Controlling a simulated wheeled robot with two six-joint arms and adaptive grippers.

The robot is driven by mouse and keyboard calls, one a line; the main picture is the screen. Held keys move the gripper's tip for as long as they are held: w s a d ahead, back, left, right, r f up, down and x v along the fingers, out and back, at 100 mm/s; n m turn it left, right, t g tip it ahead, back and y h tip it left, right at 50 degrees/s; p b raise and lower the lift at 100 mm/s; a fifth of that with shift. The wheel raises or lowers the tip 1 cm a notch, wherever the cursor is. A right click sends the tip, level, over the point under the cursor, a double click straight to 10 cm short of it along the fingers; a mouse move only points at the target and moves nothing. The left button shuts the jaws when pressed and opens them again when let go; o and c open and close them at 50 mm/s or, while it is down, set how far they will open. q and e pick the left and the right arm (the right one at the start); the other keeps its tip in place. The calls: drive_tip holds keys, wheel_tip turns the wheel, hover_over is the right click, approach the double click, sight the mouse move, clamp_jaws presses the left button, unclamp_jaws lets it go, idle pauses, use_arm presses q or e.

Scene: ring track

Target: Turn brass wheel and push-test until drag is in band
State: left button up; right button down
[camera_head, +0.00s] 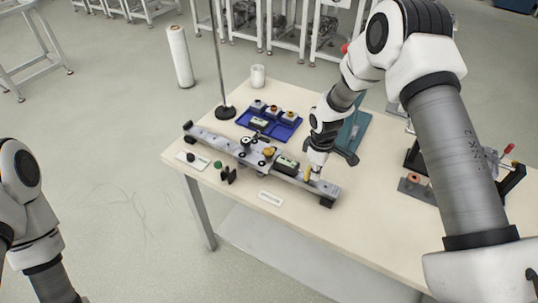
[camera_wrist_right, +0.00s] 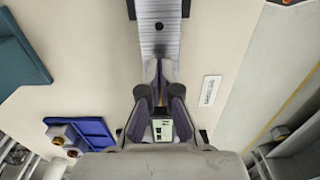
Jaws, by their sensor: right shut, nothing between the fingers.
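A grey rail track (camera_head: 322,186) lies diagonally across the pale table in the head view. A carriage (camera_head: 254,154) with black rollers sits on its middle. A small brass-coloured round part (camera_head: 269,152), which looks like the wheel, is on the carriage's right side. A box with a pale display (camera_head: 286,163) sits on the track beside it; its reading is too small to tell. My right gripper (camera_head: 308,174) is shut and empty over the track, right of the display box. In the wrist view my right fingertips (camera_wrist_right: 160,68) point along the bare track (camera_wrist_right: 158,38). My left gripper is out of view.
A blue tray (camera_head: 289,123) with small parts stands behind the track, near a black-based pole (camera_head: 225,112) and a white cup (camera_head: 257,76). The table's front-right area is clear.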

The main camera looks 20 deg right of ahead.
sight(281, 159)
drive_tip(key=shift+w+a+b, duration=0.7)
drive_tip(key=shift+w+a, duration=0.65)
drive_tip(key=shift+w, duration=0.15)
drive_tip(key=shift+w+a+b, duration=0.45)
drive_tip(key=shift+w+a, duration=0.8)
drive_tip(key=shift+w, duration=0.25)
drive_tip(key=shift+w+a+b, duration=0.45)
drive_tip(key=shift+w+a, duration=0.8)
drive_tip(key=shift+w, duration=0.2)
drive_tip(key=shift+r, duration=0.1)
drive_tip(key=shift+s+d+r+p, duration=0.65)
drive_tip(key=shift+s+r+p, duration=0.1)
drive_tip(key=shift+p, duration=0.3)
drive_tip(key=shift+s+d+r+p, duration=0.25)
drive_tip(key=shift+s+d+p, duration=0.1)
drive_tip(key=shift+s, duration=0.1)
